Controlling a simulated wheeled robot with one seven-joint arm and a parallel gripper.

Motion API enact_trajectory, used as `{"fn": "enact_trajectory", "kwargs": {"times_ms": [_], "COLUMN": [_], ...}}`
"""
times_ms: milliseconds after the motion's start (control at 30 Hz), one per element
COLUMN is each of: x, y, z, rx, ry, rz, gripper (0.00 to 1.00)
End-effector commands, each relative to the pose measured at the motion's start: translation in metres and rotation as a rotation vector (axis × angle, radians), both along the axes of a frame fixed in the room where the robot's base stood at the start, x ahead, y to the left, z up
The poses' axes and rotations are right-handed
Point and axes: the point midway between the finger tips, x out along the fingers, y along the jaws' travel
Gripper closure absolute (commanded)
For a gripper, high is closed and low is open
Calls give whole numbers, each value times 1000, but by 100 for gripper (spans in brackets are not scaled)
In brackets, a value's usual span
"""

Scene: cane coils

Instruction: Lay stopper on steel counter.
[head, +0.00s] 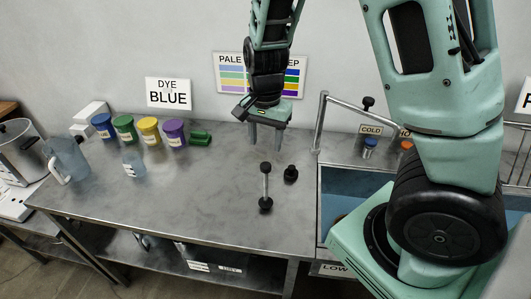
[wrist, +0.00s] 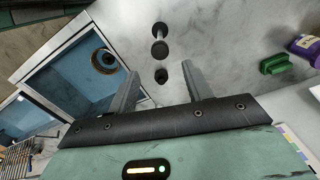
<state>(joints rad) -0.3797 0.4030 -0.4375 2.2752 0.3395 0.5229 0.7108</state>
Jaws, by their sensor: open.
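A small black stopper-like piece with a knob (head: 291,173) rests on the steel counter (head: 215,205), near the counter's right end. My gripper (head: 267,143) is open and empty, pointing down above the counter, behind and left of the piece in the head view. It also shows in the wrist view (wrist: 160,82), fingers apart and touching nothing.
A rod with black ends (head: 265,187) is just left of the piece. The blue sink (wrist: 75,75) borders the counter, with a brown ring (wrist: 103,60) inside. Several dye jars (head: 149,131), a green block (head: 200,138) and clear jug (head: 66,158) stand left. The front-middle counter is clear.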

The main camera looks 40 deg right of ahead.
Motion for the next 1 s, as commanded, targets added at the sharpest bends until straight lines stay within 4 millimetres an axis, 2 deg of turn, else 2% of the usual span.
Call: {"fn": "enact_trajectory", "kwargs": {"times_ms": [167,267,367,433,500,600,700,800,1000], "x": [-2,-16,-46,-75,-106,-147,-177,-193,-199], "y": [7,38,87,121,146,169,179,182,183], "z": [14,24,39,52,64,75,81,83,83], "rx": [9,46,96,118,123,106,75,51,41], "ry": [-1,3,-3,-13,-26,-42,-48,-49,-48], "rz": [33,187,483,736,986,1298,1530,1662,1714], "gripper": [50,50,50,50,50,50,50,50,50]}}
